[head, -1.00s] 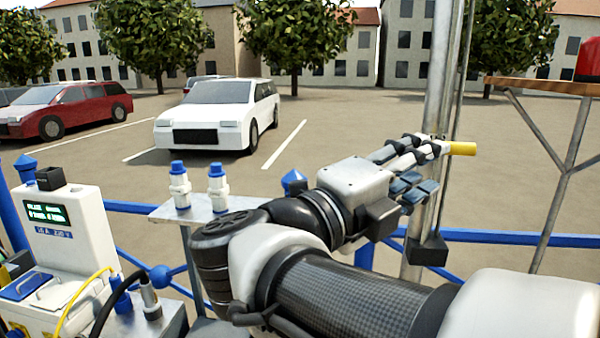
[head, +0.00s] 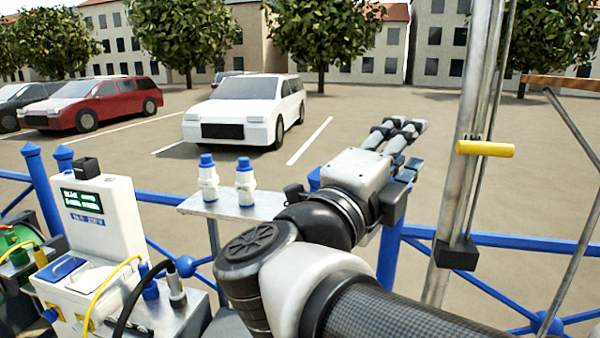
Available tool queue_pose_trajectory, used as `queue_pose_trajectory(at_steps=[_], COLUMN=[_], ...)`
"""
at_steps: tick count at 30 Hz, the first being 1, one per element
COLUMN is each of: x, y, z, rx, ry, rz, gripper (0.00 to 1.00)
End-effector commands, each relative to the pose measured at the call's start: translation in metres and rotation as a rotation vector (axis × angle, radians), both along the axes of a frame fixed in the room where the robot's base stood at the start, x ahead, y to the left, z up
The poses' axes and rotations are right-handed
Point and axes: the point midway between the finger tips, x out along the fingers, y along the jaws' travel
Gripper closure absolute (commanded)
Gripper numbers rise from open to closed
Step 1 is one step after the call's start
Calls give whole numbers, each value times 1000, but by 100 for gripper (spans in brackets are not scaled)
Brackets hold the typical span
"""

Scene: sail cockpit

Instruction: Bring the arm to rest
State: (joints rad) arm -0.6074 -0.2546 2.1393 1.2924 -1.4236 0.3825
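My gripper (head: 408,147) is at the end of my arm, in the middle right of the head view, pointing away from me. Its fingers look spread, with blue-grey pads on the lower side, and nothing shows between them. A yellow handle (head: 485,148) sits on the metal mast to the right, apart from the fingers. My arm is bent, with its forearm crossing the lower right.
A small shelf (head: 270,208) carries two white-and-blue connectors left of my wrist. A white device (head: 105,215) with a green display and cables stands at lower left. Blue railings and the mast (head: 460,190) stand close on the right. Parked cars are beyond.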

Motion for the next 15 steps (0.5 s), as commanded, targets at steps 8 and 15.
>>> queue_pose_trajectory(at_steps=[8,15], x=[39,11], y=[61,101], z=[-9,-99], rx=[-380,-751], ry=[210,568], rz=[484,822], gripper=[61,61])
